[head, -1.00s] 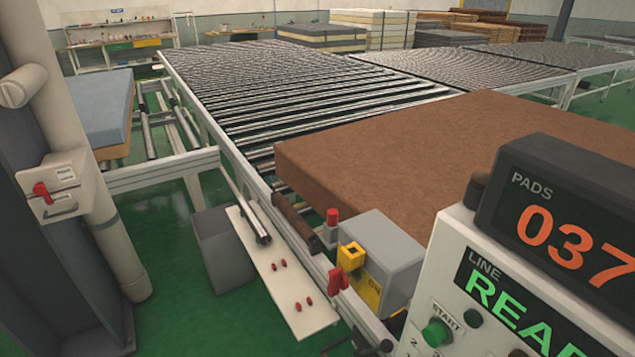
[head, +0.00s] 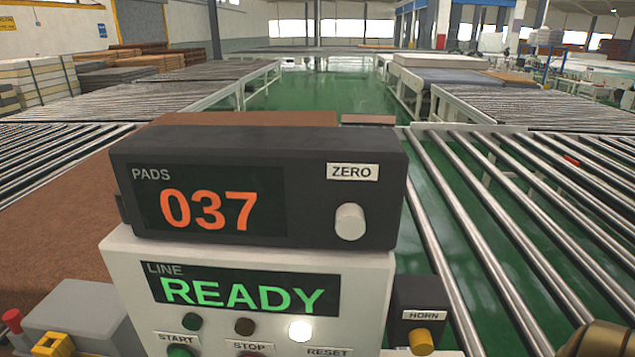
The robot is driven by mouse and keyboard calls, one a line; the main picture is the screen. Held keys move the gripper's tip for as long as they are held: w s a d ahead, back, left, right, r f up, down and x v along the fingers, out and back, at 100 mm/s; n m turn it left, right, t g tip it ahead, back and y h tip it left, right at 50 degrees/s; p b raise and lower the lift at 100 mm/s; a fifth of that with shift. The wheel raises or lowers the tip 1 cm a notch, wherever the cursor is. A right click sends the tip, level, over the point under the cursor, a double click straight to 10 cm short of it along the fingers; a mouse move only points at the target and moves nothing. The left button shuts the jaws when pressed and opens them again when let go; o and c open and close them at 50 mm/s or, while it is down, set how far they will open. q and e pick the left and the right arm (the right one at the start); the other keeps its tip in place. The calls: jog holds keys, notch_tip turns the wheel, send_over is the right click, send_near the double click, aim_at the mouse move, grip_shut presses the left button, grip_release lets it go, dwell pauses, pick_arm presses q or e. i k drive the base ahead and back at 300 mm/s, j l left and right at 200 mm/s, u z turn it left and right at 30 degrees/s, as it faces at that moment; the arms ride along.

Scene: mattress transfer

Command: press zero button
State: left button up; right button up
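The dark counter box (head: 300,190) sits on top of the white control panel (head: 120,265) in the middle of the head view. Its display reads PADS 037 in orange. The ZERO label (head: 352,172) is at its right, with a pale round zero button (head: 350,222) below it. The button sticks out from the box face and nothing touches it. The panel screen (head: 243,290) reads LINE READY in green.
Below the screen are the START button (head: 180,351) and a lit white lamp (head: 300,331). A HORN box (head: 420,310) with a yellow knob stands right of the panel. A brown pad (head: 50,220) lies at left, and roller conveyors (head: 470,220) run at right.

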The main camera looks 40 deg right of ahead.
aim_at(351, 221)
jog(key=z, duration=0.85)
jog(key=k+l, duration=0.05)
